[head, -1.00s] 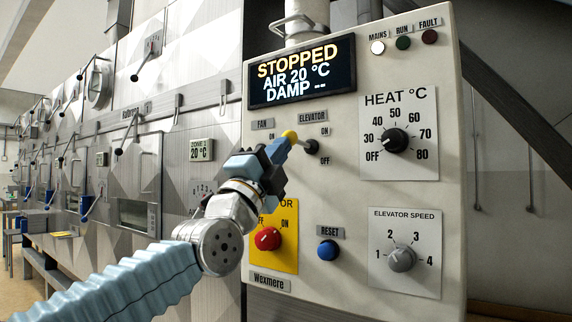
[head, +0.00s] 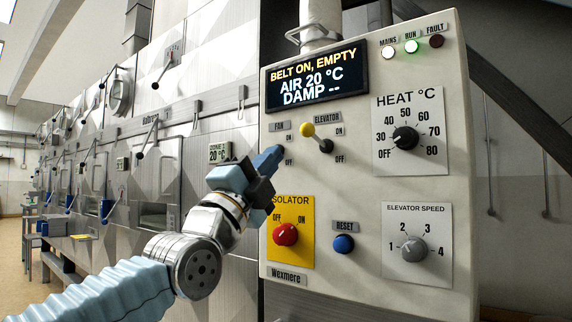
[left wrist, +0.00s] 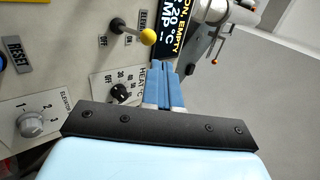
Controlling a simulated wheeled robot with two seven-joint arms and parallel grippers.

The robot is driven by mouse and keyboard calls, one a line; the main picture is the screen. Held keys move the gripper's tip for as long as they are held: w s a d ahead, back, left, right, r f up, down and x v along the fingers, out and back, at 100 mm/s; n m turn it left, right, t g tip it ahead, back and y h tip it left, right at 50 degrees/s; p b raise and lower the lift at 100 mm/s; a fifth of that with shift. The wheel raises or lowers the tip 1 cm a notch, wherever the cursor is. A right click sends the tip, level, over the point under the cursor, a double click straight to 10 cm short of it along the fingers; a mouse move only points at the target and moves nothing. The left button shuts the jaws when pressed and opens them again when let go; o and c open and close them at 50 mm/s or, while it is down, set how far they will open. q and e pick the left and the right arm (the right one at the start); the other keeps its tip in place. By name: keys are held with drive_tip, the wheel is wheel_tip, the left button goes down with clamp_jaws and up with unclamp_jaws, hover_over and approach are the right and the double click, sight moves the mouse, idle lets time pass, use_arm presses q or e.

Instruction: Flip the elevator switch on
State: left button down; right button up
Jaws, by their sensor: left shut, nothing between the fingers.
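The elevator switch (head: 306,130) is a lever with a yellow ball tip on a black base, under the ELEVATOR label of the cream control panel (head: 362,190). Its tip tilts upward, toward the ON side. In the left wrist view the yellow ball (left wrist: 148,36) sits near the ON mark. The display (head: 317,79) reads BELT ON, EMPTY. My left gripper (head: 275,155) is shut and empty, with blue fingers below and left of the lever, apart from it. The fingers also show in the left wrist view (left wrist: 165,72). My right gripper is out of view.
The green RUN lamp (head: 411,47) is lit. A red isolator knob (head: 286,234), a blue reset button (head: 344,244), a heat dial (head: 405,138) and an elevator speed dial (head: 414,249) share the panel. The fan switch is hidden behind my gripper.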

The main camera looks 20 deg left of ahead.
use_arm(q)
drive_tip(key=shift+s+r+b+v, duration=0.1)
drive_tip(key=shift+r+b+v, duration=0.05)
drive_tip(key=shift+v, duration=0.6)
drive_tip(key=shift+s+r+b+v, duration=0.1)
drive_tip(key=shift+b+v, duration=0.1)
drive_tip(key=shift+v, duration=0.6)
drive_tip(key=shift+s+r+b+v, duration=0.1)
drive_tip(key=shift+r+b+v, duration=0.05)
drive_tip(key=shift+v, duration=0.6)
